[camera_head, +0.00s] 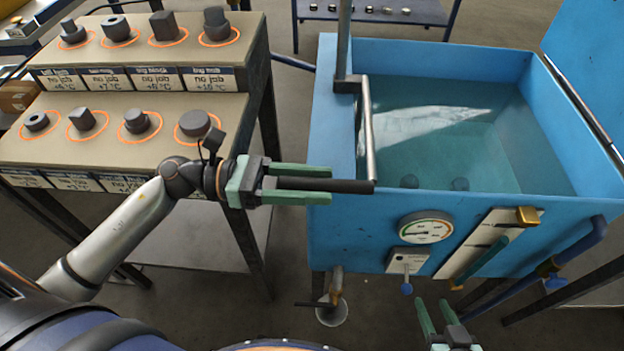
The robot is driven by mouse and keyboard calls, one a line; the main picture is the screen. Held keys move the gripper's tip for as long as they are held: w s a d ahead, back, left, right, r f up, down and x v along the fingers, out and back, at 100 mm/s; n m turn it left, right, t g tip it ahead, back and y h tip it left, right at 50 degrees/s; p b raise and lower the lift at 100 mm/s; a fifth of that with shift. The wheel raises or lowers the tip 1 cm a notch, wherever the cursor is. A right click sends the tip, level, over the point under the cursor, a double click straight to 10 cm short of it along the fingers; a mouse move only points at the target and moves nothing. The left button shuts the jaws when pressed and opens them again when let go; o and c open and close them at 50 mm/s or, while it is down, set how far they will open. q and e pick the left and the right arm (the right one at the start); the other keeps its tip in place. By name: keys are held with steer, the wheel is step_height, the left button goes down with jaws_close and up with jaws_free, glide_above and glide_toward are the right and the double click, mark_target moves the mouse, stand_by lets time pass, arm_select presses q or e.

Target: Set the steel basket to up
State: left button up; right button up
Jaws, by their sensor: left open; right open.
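The blue water tank (323,120) stands right of centre. A steel post (344,40) rises at its left rim, and a steel rod (368,130) runs from it to a black handle bar (350,187) near the front left corner. My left gripper (328,184) is open, its green fingers above and below the bar, apart from it in the picture. My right gripper (436,303) is open and empty, low in front of the tank.
A two-tier rack (75,155) with dark metal pieces in orange rings stands at left. The tank front carries a dial gauge (426,228), a switch plate (407,262), a slanted white panel (490,247) and a blue pipe (585,243). A raised blue lid (590,50) stands at right.

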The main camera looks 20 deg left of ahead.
arm_select(q)
steer(key=shift+c, duration=0.4)
jaws_close()
stand_by(0.9)
